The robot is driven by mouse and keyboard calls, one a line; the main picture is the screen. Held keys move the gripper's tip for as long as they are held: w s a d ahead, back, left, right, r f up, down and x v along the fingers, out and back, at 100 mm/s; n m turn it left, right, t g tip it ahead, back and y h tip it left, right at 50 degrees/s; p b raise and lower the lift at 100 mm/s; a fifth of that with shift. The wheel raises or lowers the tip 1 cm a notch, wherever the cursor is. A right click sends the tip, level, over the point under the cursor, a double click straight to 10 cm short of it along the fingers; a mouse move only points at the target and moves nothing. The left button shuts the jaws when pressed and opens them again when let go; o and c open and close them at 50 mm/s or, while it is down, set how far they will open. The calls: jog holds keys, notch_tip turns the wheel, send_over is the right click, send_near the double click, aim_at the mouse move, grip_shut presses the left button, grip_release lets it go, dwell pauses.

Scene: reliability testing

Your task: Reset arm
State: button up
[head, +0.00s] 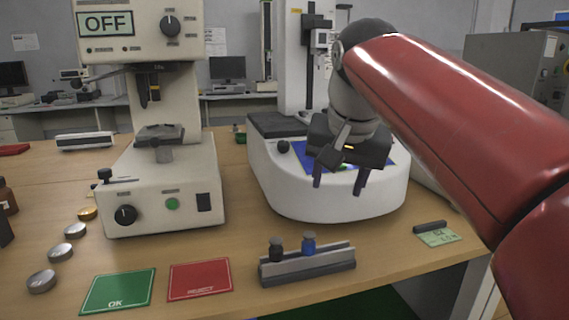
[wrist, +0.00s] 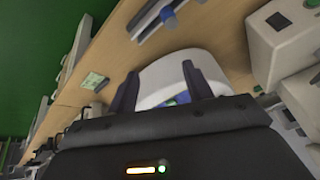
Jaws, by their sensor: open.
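My gripper (head: 339,180) hangs from my red arm at the right of the head view, with its two dark fingers apart and nothing between them. It is in front of the white rounded machine (head: 330,205), whose blue pad (head: 312,155) is partly hidden behind it. In the wrist view my gripper's fingers (wrist: 160,88) stand apart, with the white machine (wrist: 205,65) beyond them. From these views I cannot tell whether the gripper touches the machine.
A tester reading OFF (head: 106,23) stands at the left. In front are a green OK mat (head: 118,290), a red REJECT mat (head: 200,279) and a grey rack (head: 325,266) holding two vials. Several metal discs (head: 68,252) lie at left. A small meter (head: 437,236) lies near the right edge.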

jog(key=s+d+f+n, duration=0.1)
jog(key=s+d+f, duration=0.2)
jog(key=s+f, duration=0.5)
jog(key=s+d+f+n, duration=0.1)
jog(key=s+d+f, duration=0.2)
jog(key=s+f, duration=0.5)
notch_tip(320, 180, down, 8)
jog(key=shift+s+d+f+n+t, duration=0.1)
jog(key=shift+s+d+n+t, duration=0.2)
jog(key=shift+s+d+n, duration=0.1)
